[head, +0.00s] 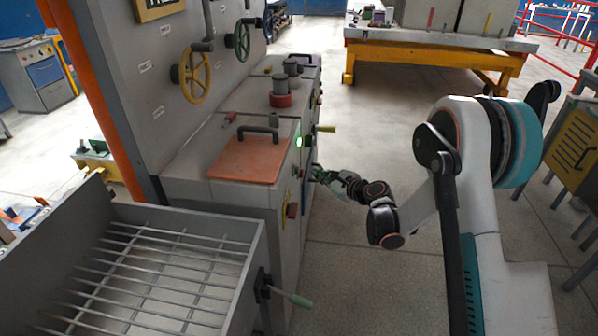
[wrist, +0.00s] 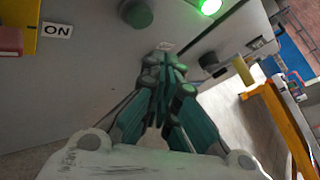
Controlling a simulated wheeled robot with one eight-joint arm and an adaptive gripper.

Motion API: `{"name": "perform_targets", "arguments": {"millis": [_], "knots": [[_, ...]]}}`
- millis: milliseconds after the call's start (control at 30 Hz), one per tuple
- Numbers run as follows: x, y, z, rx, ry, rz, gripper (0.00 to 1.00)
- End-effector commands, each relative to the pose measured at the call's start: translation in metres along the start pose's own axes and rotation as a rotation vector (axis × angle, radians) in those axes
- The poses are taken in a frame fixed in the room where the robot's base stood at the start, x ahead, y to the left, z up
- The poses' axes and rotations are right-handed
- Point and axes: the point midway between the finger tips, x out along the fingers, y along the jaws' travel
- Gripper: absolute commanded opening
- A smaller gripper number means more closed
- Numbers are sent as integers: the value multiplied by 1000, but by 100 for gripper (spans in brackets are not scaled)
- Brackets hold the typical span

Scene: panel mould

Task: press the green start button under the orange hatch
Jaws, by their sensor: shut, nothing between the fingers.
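The orange hatch (head: 248,160) lies closed on top of the grey cabinet, with a dark bar handle on it. On the cabinet's front face, a dark green round button (wrist: 137,13) shows at the top of the wrist view. A bright green light (wrist: 209,6) glows to its right; a green glow also shows in the head view (head: 299,141). My gripper (wrist: 164,64) is shut and empty, its tips close to the face, below the green button in the wrist view. In the head view my gripper (head: 317,173) is beside the front face; contact cannot be told.
A black knob (wrist: 208,60) and a yellow handle (wrist: 243,70) are right of my fingers. A yellow plate with a red switch (wrist: 10,40) and an ON label (wrist: 57,30) are left. A grated tray (head: 150,270) with a green-handled lever (head: 290,296) stands in front.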

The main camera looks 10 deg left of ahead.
Motion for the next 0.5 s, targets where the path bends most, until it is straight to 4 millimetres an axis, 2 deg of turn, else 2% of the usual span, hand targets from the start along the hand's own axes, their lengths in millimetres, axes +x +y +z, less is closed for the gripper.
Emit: {"name": "perform_targets", "arguments": {"millis": [200, 500], "knots": [[-14, -10, -10, 0, 1, -1, 0], [-16, -11, -11, -1, 0, 1, 0]]}}
